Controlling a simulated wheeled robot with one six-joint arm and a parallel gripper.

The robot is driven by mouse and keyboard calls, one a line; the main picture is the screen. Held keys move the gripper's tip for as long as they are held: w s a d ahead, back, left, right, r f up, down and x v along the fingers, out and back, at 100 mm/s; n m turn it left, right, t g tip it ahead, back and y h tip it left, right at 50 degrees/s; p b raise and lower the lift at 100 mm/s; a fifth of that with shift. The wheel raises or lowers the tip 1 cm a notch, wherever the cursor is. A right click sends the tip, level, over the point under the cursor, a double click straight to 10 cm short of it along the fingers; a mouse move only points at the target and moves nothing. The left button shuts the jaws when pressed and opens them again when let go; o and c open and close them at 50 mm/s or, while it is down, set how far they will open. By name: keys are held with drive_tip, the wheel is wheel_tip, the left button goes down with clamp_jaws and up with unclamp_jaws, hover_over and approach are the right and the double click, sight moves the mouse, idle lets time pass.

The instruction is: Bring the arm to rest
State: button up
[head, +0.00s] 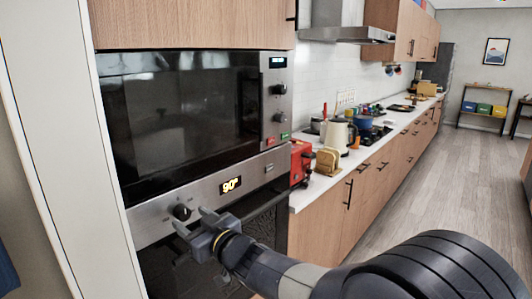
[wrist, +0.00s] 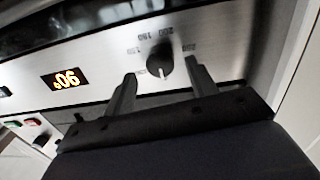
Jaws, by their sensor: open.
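My gripper (head: 191,220) is open in front of the oven's control panel, its fingers pointing at the black temperature knob (head: 182,211). In the wrist view the two fingertips (wrist: 160,72) stand apart, one on each side of the knob (wrist: 160,60). Nothing is held between them. I cannot tell whether either finger touches the knob. The oven display (head: 231,185) reads 90°; it shows upside down in the wrist view (wrist: 67,79). My arm reaches in from the lower right.
A microwave (head: 180,115) is built in above the oven. The wooden floor (head: 440,165) on the right is clear.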

drive_tip(key=shift+v, duration=1.75)
drive_tip(key=shift+s+r, duration=0.1)
